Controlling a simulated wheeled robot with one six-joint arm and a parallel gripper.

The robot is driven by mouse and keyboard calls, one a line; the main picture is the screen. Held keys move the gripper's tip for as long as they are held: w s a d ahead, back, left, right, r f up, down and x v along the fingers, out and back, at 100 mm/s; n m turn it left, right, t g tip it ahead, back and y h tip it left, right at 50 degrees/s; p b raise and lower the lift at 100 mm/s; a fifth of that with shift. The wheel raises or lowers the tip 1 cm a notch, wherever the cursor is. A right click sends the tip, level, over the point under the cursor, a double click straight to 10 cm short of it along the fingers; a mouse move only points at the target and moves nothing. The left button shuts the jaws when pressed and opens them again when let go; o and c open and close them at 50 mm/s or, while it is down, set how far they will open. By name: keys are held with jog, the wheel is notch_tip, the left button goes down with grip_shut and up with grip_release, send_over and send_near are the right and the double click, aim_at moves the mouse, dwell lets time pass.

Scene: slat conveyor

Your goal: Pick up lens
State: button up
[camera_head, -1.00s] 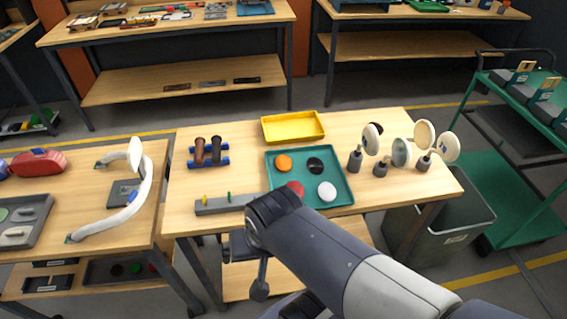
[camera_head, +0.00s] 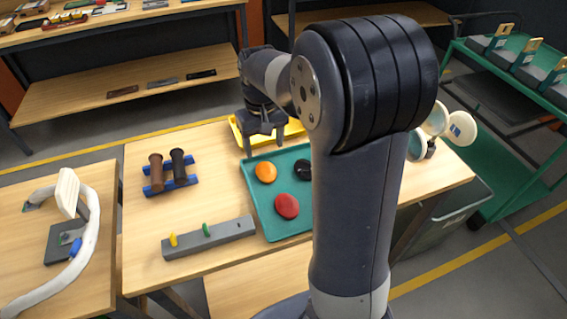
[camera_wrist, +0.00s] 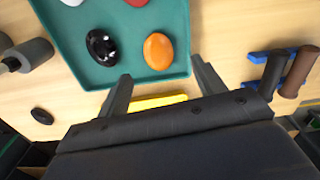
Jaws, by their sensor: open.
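Round lens-like discs lie in a teal tray (camera_head: 262,215): an orange disc (camera_head: 265,172), a black disc (camera_head: 303,169) and a red disc (camera_head: 287,206). A white disc (camera_wrist: 72,2) shows at the top edge of the wrist view. My gripper (camera_head: 265,146) is open and empty, pointing down by the tray's far edge. In the wrist view its fingertips (camera_wrist: 160,72) are apart, near the orange disc (camera_wrist: 159,51) and the black disc (camera_wrist: 102,46). No disc is between the fingers. My arm hides the tray's right part in the head view.
A yellow tray (camera_head: 294,131) lies behind my gripper. Brown and black cylinders on a blue rack (camera_head: 170,185) stand left, and a grey block with pegs (camera_head: 209,237) lies in front. Round-headed stands (camera_head: 436,120) are at right. A small dark disc (camera_wrist: 41,116) lies on bare table.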

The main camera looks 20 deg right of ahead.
jog(key=w, duration=0.1)
send_over(266, 170)
jog(key=f, duration=0.6)
jog(key=shift+s+d, duration=0.25)
jog(key=shift+w+a+f+p, duration=0.15)
jog(key=shift+f+p, duration=0.3)
jog(key=shift+f, duration=0.95)
jog(key=shift+w+a+f+p, duration=0.1)
jog(key=shift+f+p, duration=0.3)
jog(key=shift+f, duration=1)
jog(key=shift+c, duration=0.4)
jog(key=c, duration=0.7)
